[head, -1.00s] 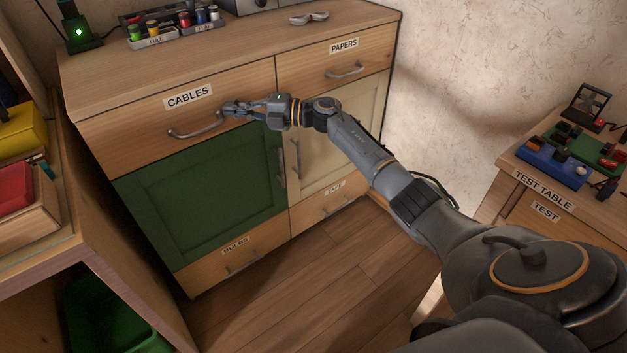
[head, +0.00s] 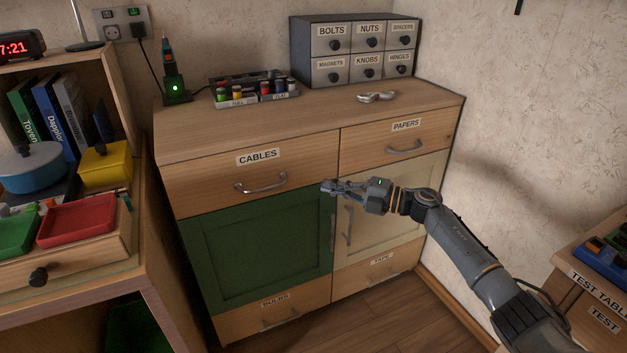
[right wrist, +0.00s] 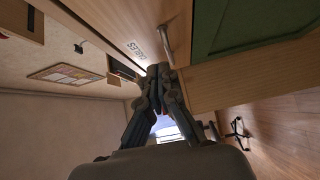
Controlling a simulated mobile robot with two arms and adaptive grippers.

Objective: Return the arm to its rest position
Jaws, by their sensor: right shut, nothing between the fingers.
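My right gripper (head: 328,186) is shut and empty. In the head view it is in front of the cabinet, right of the CABLES drawer's handle (head: 262,184) and near the top of the green door (head: 258,250). My right arm reaches in from the lower right. In the right wrist view the gripper's fingers (right wrist: 158,80) are together, with the cabinet front beside them. The CABLES drawer (head: 200,188) looks closed. My left gripper does not show.
The cabinet top (head: 310,120) holds a grey organizer (head: 322,52), a battery rack (head: 245,100) and a small metal object (head: 376,97). A shelf with red (head: 76,220) and green trays stands at left. The test table (head: 590,280) is at right. Some floor is clear.

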